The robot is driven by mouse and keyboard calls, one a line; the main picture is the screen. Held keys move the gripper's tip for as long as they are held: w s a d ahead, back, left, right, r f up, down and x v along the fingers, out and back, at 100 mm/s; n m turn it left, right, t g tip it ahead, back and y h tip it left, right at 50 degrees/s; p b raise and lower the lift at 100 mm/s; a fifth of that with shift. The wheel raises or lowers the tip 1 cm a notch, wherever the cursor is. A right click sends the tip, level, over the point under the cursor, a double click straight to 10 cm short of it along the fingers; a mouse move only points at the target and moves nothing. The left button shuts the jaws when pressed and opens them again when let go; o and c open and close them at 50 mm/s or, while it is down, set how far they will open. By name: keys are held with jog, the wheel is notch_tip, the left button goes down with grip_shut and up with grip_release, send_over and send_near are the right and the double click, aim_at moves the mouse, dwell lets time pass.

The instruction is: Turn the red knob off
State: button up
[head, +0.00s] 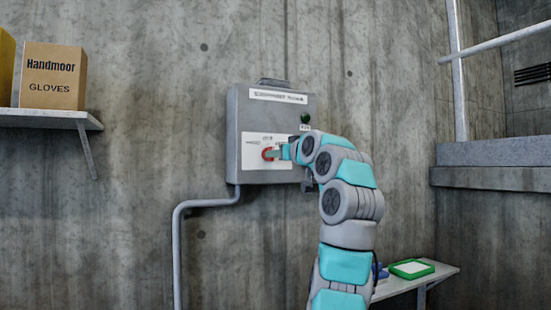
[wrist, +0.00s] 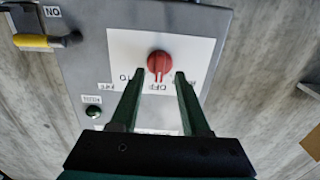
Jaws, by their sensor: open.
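The red knob (head: 266,154) sits on the white label plate on the front of a grey control box (head: 236,125). In the wrist view the red knob (wrist: 160,62) shows whole, with its ridge roughly upright in the picture and upside-down lettering around it, including OFF. My gripper (wrist: 159,75) is open, with one finger on each side just below the knob in that view. I cannot tell whether the fingers touch it. In the head view my gripper (head: 283,152) points left at the knob, close to it, and my wrist hides the box's lower right part.
A green button (wrist: 93,111) and a yellow-gripped lever (wrist: 35,41) are on the box. A conduit (head: 177,240) runs down from the box. A shelf (head: 50,118) with a gloves carton (head: 52,78) is at left; a low shelf (head: 436,270) with a green-rimmed item (head: 411,268) is at right.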

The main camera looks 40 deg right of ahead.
jog(key=v, duration=0.4)
jog(key=shift+s+a+b, duration=0.1)
jog(key=shift+s+b, duration=0.3)
